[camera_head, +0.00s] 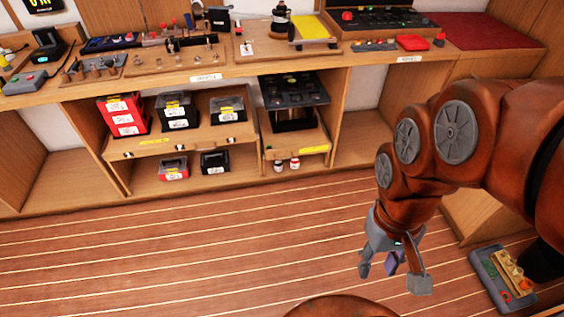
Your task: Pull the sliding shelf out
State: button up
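Two wooden shelves with yellow labels sit in the cabinet under the bench. The wider left shelf (190,143) carries a red box (123,113) and two black boxes (177,109) (227,108). The narrower right shelf (297,153) carries a black appliance (293,100). I cannot tell which one the task means. The left shelf's front reaches near the cabinet front, and small dark fittings show on it. My gripper (392,279) hangs over the floor at lower right, apart from both shelves. Its fingers are spread, and a small purple part shows between them, its nature unclear.
Below the shelves stand a small red box (173,169), a black box (215,161) and two small jars (287,164). The bench top (260,65) holds many tools. The striped floor (190,250) before the cabinet is clear. A grey tray (489,279) lies at lower right.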

aim_at(284, 146)
jog(key=u, duration=0.8)
jog(key=i, duration=1.7)
jog(key=z, duration=0.4)
